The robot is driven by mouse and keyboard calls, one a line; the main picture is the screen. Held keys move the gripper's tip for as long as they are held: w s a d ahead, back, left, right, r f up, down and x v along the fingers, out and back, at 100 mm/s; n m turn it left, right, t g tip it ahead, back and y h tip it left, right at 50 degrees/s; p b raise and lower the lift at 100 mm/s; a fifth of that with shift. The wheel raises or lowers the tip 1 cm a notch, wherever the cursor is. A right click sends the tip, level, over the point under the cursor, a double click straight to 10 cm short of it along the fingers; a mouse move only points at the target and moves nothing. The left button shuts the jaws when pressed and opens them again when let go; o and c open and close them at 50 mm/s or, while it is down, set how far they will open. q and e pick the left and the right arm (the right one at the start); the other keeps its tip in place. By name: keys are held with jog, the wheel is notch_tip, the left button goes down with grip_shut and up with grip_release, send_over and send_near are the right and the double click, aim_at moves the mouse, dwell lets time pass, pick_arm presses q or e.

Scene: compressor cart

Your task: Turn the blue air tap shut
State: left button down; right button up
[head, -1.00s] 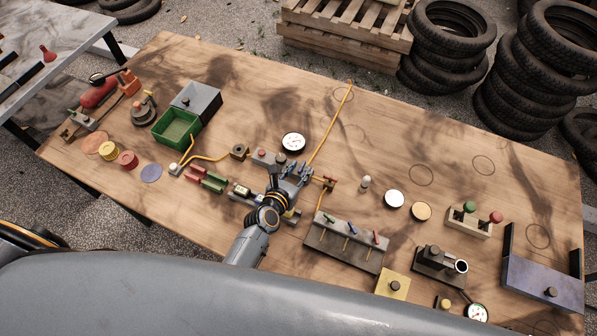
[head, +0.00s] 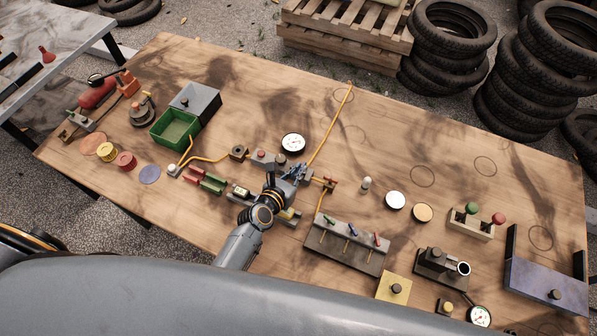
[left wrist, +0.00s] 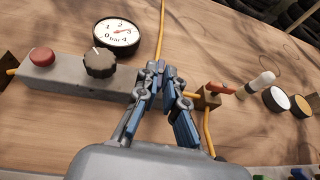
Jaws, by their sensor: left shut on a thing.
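A grey rack (head: 318,243) in front of the table's middle carries a green, a blue and a red lever. The blue lever (head: 353,230) is the middle one; a blue bit of it also shows at the lower edge of the left wrist view (left wrist: 298,173). My left gripper (head: 302,171) is behind and left of the rack, apart from the blue lever. In the left wrist view its blue-sided fingers (left wrist: 161,72) are close together beside the end of a grey block (left wrist: 70,82). What they hold is hidden. My right gripper is out of view.
The block has a red button (left wrist: 42,56) and black knob (left wrist: 100,62), with a gauge (head: 293,142) behind. A red-handled valve (head: 330,183) and yellow hose (head: 330,120) are close to my left gripper. Bare table lies behind the gauge.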

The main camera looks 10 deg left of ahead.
aim_at(294, 163)
pick_arm(q)
jog(key=m+g+h+b, duration=0.1)
jog(key=m+h+b, duration=0.1)
jog(key=b, duration=0.1)
jog(key=a+m+g+h+b, duration=0.1)
jog(key=m+g+h+b, duration=0.1)
jog(key=m+h, duration=0.1)
jog(key=w+m+g+h+b, duration=0.1)
jog(key=m+g+h+b, duration=0.1)
jog(key=b, duration=0.1)
jog(key=shift+a+f+m+b, duration=0.2)
jog(key=shift+f+m+b, duration=0.05)
jog(key=shift+m+b, duration=0.15)
jog(key=m+g+h+b, duration=0.1)
jog(key=m+g+b, duration=0.1)
jog(key=m+g, duration=0.1)
jog(key=w+m+g+h+b, duration=0.1)
jog(key=m+g+h+b, duration=0.1)
jog(key=m+g+b, duration=0.1)
jog(key=shift+w+a+g, duration=0.1)
jog(key=shift+a+g, duration=0.05)
jog(key=shift+g, duration=0.15)
jog(key=m+g+b, duration=0.1)
jog(key=g+b, duration=0.1)
jog(key=m+g+b, duration=0.2)
jog(key=shift+w+r, duration=0.15)
jog(key=shift+w, duration=0.05)
jog(key=shift+m, duration=0.3)
